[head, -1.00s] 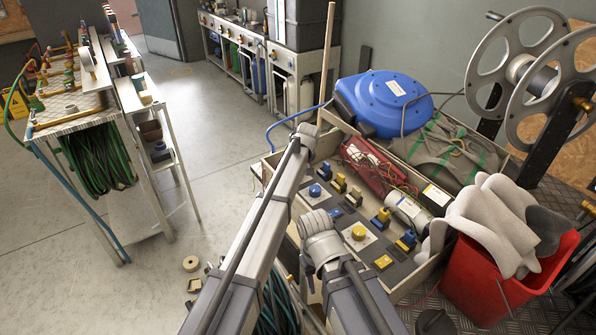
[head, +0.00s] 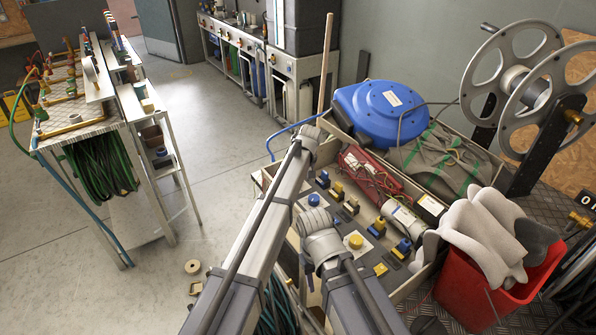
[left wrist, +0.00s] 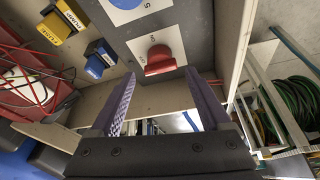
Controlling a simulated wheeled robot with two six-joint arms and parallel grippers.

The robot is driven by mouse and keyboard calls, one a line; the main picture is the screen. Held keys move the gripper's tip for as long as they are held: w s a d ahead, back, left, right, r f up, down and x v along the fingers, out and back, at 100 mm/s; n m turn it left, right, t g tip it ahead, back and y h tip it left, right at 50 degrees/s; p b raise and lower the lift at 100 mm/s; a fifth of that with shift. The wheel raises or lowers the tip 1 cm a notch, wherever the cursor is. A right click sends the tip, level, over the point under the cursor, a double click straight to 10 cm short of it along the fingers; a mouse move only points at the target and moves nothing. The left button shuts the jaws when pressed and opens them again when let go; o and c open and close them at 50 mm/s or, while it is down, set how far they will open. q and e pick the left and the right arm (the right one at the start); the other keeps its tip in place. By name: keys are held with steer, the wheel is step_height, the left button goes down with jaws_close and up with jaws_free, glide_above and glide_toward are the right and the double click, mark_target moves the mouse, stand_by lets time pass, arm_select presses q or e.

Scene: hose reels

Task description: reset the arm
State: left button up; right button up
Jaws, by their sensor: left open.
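My left gripper (left wrist: 160,76) is open in the left wrist view, its two purple fingers apart with nothing between their pads. Beyond the fingertips is a red handle (left wrist: 160,62) on a white plate of the grey control panel (left wrist: 195,28). I cannot tell whether the fingers touch the panel. In the head view two of my arm links cover part of the panel, which shows a blue knob (head: 313,200) and a yellow knob (head: 355,241). Neither gripper shows there.
A blue hose reel (head: 380,112) sits at the panel box's back, beside a thin wooden pole (head: 326,60). A red bucket (head: 485,290) with grey cloth and a large metal reel (head: 535,95) stand right. A hose rack (head: 160,165) is left; floor between is mostly clear.

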arm_select(q)
steer(key=shift+p+v, duration=0.5)
steer(key=shift+v, duration=0.6)
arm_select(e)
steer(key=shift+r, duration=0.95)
